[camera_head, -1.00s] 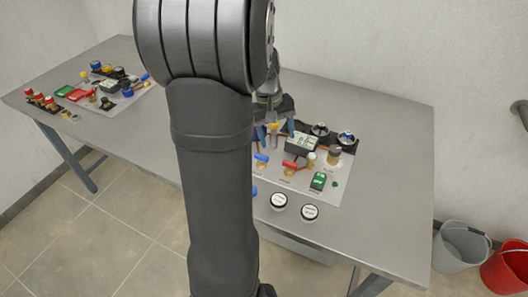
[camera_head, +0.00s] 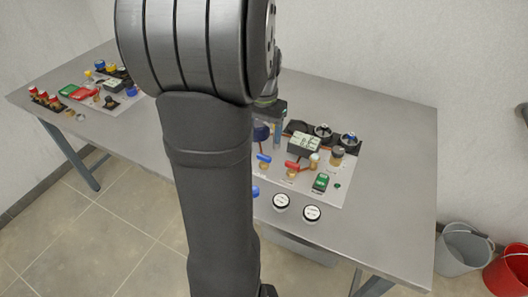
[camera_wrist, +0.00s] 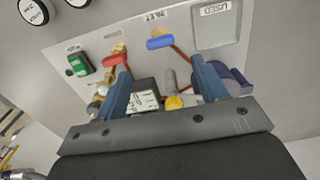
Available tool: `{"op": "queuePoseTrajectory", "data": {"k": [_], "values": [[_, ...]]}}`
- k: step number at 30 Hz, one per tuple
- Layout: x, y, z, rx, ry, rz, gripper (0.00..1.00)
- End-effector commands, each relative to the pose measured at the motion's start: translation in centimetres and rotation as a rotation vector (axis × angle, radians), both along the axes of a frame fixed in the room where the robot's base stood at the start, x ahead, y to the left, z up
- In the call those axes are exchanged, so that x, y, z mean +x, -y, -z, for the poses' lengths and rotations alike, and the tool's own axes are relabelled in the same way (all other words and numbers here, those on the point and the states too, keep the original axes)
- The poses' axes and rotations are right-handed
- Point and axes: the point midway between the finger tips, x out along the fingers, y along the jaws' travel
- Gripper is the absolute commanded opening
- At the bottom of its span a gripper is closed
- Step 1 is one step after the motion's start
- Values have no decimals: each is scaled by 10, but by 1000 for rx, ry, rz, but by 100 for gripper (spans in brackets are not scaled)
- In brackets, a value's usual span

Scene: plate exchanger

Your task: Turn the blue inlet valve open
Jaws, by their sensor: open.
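The blue inlet valve handle (camera_head: 263,158) sits on the light panel, left of a red handle (camera_head: 292,165). In the wrist view the blue handle (camera_wrist: 160,43) lies below the inlet label, on a brass-coloured body with a copper pipe. My gripper (camera_head: 275,134) is partly hidden behind my arm in the head view, above the panel and behind the blue handle. In the wrist view my gripper (camera_wrist: 163,68) is open, its blue fingers spread apart with nothing held. The blue handle appears beyond the fingertips, between their lines; the exact gap cannot be told.
A meter box (camera_head: 304,143), green device (camera_head: 321,182) and black-and-silver knobs (camera_head: 323,131) crowd the panel. A dark blue rounded part (camera_wrist: 236,82) is close to the right finger, and a yellow-topped post (camera_wrist: 174,102) stands between the fingers. Two white round lids (camera_head: 281,201) lie at the front.

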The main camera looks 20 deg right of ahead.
Motion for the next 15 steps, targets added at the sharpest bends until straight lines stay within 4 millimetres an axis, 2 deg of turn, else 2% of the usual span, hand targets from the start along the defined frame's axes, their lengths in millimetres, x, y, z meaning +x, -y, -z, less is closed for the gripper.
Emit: {"op": "queuePoseTrajectory", "data": {"k": [1,6,12,15], "values": [[-1,0,13,1,-4,0,65],[-1,0,48,2,-5,-1,65],[0,0,77,1,-2,-1,65],[0,0,84,0,-1,-1,65]]}}
